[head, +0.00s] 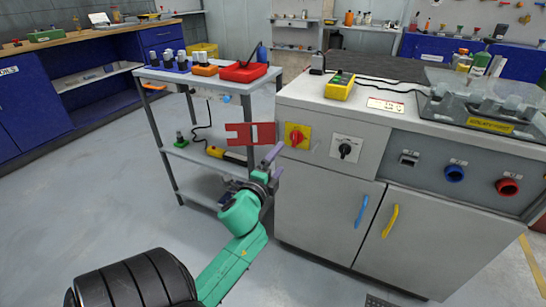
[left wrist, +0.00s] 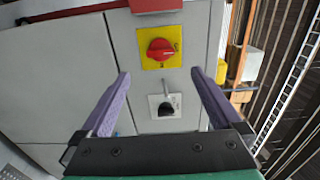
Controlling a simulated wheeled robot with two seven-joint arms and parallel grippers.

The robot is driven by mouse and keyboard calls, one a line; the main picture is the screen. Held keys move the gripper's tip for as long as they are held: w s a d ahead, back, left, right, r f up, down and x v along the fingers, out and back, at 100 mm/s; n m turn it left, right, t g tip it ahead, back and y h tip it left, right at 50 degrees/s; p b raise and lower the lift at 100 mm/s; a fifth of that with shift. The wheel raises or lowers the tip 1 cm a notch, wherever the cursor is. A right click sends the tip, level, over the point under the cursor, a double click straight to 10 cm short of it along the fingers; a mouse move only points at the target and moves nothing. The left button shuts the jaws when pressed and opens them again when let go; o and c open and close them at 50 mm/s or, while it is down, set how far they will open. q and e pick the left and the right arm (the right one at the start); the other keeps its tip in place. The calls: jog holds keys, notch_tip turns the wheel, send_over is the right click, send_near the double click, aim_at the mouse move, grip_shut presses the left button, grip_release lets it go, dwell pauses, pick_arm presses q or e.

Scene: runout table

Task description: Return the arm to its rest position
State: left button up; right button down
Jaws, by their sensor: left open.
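My left gripper (head: 275,164) is in front of the grey cabinet's (head: 315,200) left end, with its purple fingers apart and nothing between them. In the left wrist view the open fingers (left wrist: 160,74) point toward the cabinet front. A red rotary switch on a yellow plate (head: 297,136) is just beyond the fingers; it also shows in the left wrist view (left wrist: 160,50). A black knob on a white plate (head: 345,150) is beside it. My left arm is green and reaches up from the lower middle. My right gripper is not in view.
A red notched plate (head: 238,134) shows near the cabinet's left edge; its mounting is unclear. A grey trolley (head: 187,155) stands left, carrying a red case (head: 244,71). A yellow control box (head: 340,86) sits on the cabinet top. Open floor (head: 105,200) lies left of my arm.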

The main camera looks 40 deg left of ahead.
pick_arm(q)
jog(key=shift+v, duration=1.95)
